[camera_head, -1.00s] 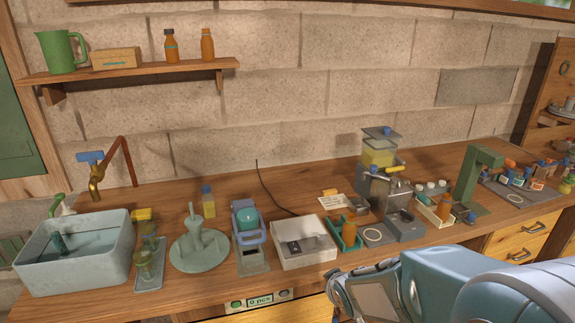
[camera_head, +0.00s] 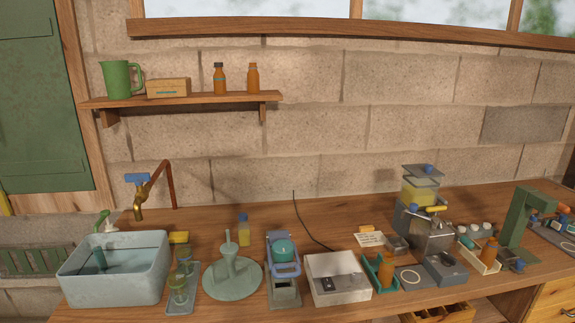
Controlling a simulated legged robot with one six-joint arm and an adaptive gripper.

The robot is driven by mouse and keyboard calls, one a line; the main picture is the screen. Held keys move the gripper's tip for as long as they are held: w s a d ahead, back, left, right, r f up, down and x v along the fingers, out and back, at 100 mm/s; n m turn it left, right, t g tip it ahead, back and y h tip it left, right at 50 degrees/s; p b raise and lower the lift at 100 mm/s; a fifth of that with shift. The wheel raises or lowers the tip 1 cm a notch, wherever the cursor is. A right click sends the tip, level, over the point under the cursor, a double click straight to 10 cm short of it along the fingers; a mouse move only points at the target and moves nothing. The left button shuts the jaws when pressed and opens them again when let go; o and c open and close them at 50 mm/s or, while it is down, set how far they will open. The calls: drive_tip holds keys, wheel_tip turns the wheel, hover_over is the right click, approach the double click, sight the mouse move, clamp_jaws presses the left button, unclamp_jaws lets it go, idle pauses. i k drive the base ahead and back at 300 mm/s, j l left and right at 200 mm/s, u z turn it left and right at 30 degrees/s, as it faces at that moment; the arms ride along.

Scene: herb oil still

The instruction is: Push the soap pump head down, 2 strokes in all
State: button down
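A small white piece (camera_head: 112,229), which may be the soap pump head, shows just behind the back rim of the grey-blue sink basin (camera_head: 112,284). Its body is hidden behind the basin. A green upright piece with a bent top (camera_head: 100,219) stands beside it, partly in front of it. I cannot tell for sure which of the two belongs to the soap pump. My gripper is out of the picture, and nothing of mine touches these things.
A brass tap with a blue handle (camera_head: 137,180) stands behind the basin. Right of the basin are a tray with small glasses (camera_head: 180,306), a yellow sponge-like block (camera_head: 179,237) and a grey-green round stand (camera_head: 232,283). Bare wooden counter (camera_head: 330,214) runs along the wall.

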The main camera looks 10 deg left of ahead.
sight(104, 214)
drive_tip(key=u, duration=1.7)
drive_tip(key=i+j+z, duration=0.1)
drive_tip(key=z, duration=0.25)
drive_tip(key=i+j+z, duration=0.1)
drive_tip(key=z, duration=0.25)
drive_tip(key=i+j+z, duration=0.1)
drive_tip(key=j+z, duration=0.25)
drive_tip(key=i+j+z, duration=0.15)
drive_tip(key=j, duration=0.55)
drive_tip(key=i+j+z, duration=0.15)
drive_tip(key=j, duration=0.5)
drive_tip(key=i+j+z, duration=0.2)
drive_tip(key=j, duration=1.65)
